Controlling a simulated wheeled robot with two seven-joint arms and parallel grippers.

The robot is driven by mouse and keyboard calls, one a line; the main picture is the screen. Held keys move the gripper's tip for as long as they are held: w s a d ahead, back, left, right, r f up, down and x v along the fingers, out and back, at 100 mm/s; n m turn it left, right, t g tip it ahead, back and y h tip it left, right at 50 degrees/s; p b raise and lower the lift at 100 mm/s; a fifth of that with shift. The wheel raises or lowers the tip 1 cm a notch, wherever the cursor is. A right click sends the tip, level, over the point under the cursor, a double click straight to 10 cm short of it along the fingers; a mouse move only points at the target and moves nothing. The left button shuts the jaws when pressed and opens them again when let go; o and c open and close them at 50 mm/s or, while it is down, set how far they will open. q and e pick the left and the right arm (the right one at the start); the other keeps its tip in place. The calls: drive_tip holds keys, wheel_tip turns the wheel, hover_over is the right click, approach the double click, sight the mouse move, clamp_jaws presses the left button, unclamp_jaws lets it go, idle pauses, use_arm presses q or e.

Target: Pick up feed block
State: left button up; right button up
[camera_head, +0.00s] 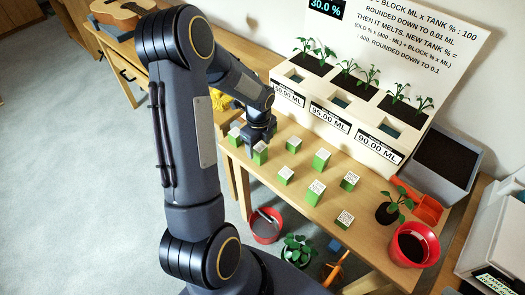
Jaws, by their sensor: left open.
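Several green feed blocks with white printed tops stand on the wooden table. One block (261,153) is directly below my left gripper (260,140), close to its fingertips; I cannot tell whether they touch. Another block (234,138) is just left of the gripper. Others stand to the right: one block (286,175), a tall block (315,193), a block (320,160), a block (349,181) and a low block (344,219). A further block (293,145) is near the planter. My left gripper is open and points down. My right gripper is out of view.
A white planter (340,135) with seedlings and ML labels stands at the table's back, below a board with printed text (400,45). A potted plant (388,212) and red pot (414,244) stand at the right end. A red bucket (266,226) is on the floor.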

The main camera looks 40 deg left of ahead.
sight(260, 160)
use_arm(q)
drive_tip(key=shift+w+f, duration=0.1)
drive_tip(key=shift+f, duration=2.3)
drive_tip(key=c, duration=1.1)
drive_tip(key=shift+r, duration=0.55)
drive_tip(key=r, duration=0.2)
drive_tip(key=shift+d+r, duration=0.2)
drive_tip(key=shift+r, duration=0.1)
drive_tip(key=s+d+r, duration=0.4)
drive_tip(key=d, duration=0.1)
drive_tip(key=s+d+r+b, duration=0.1)
drive_tip(key=s+d+r, duration=0.4)
drive_tip(key=shift+s+r, duration=0.15)
drive_tip(key=shift+s, duration=0.1)
